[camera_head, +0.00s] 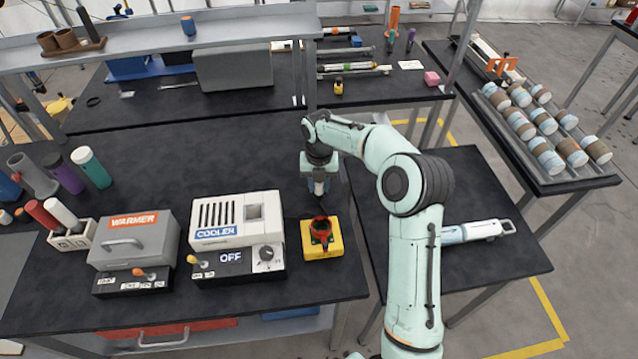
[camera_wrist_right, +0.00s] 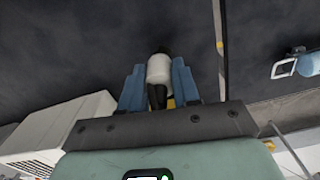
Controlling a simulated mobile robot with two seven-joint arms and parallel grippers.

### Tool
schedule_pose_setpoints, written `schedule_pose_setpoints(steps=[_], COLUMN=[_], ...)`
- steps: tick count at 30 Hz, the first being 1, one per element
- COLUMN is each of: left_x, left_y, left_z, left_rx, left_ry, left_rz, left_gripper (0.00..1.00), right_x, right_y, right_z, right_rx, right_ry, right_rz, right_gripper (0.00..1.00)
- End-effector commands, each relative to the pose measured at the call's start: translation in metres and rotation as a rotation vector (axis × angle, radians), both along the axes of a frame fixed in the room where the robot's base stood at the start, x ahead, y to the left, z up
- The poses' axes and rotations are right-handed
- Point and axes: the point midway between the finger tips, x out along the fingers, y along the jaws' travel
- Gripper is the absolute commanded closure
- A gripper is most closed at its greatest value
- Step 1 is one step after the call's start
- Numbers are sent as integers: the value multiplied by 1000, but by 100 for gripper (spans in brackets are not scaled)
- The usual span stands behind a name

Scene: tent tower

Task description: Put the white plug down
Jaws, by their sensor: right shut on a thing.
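The white plug (camera_wrist_right: 158,70) shows in the right wrist view, a white cylinder with dark ends. It sits between the two blue fingers of my right gripper (camera_wrist_right: 157,84), which is shut on it. In the head view my right gripper (camera_head: 319,188) points down over the right part of the dark bench, behind the yellow block. The plug is mostly hidden there by the gripper. I cannot tell whether it touches the bench. My left gripper is not in view.
A yellow block (camera_head: 323,246) with a red ring stands in front of the gripper. The white cooler (camera_head: 237,238) and grey warmer (camera_head: 133,243) stand to its left. A rack (camera_head: 72,238) holds red and white cylinders. The bench middle (camera_head: 225,160) is clear.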

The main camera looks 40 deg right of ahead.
Motion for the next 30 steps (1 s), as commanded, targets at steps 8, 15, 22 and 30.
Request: schedule_pose_setpoints(steps=[8, 15, 22, 30], left_x=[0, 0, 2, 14], left_y=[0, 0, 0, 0], left_z=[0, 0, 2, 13], left_rx=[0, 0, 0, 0], left_ry=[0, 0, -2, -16], left_rz=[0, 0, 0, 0], left_gripper=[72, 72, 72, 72], right_x=[0, 0, 1, 2], right_y=[0, 0, 0, 0], right_z=[-3, -3, 10, 68], right_rx=[0, 0, 0, -1], right_ry=[0, 0, -4, -7], right_rz=[0, 0, 0, 0], right_gripper=[53, 43, 43, 43])
